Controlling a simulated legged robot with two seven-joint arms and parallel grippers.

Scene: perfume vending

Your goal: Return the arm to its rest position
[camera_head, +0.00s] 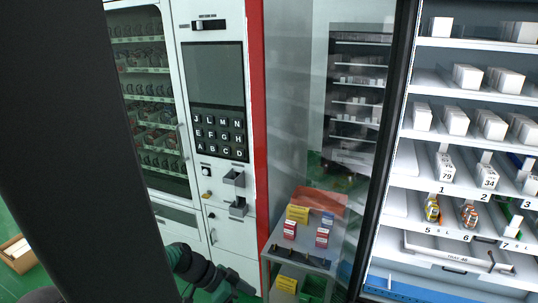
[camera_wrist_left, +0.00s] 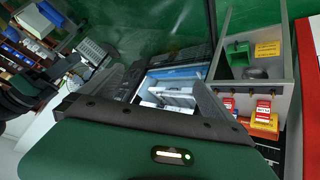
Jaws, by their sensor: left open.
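In the left wrist view my left gripper (camera_wrist_left: 165,88) is open, with its two dark fingers apart and nothing held between them. Behind the gap, some way off, a lit area with white and blue parts shows. In the head view a dark green and black part of my arm (camera_head: 198,272) shows low, in front of the white vending machine (camera_head: 225,150). My right gripper is not in view.
A lit shelf cabinet (camera_head: 465,100) with white boxes and two colourful bottles stands at the right. A large dark shape blocks the left. An open carton (camera_head: 18,255) lies on the green floor.

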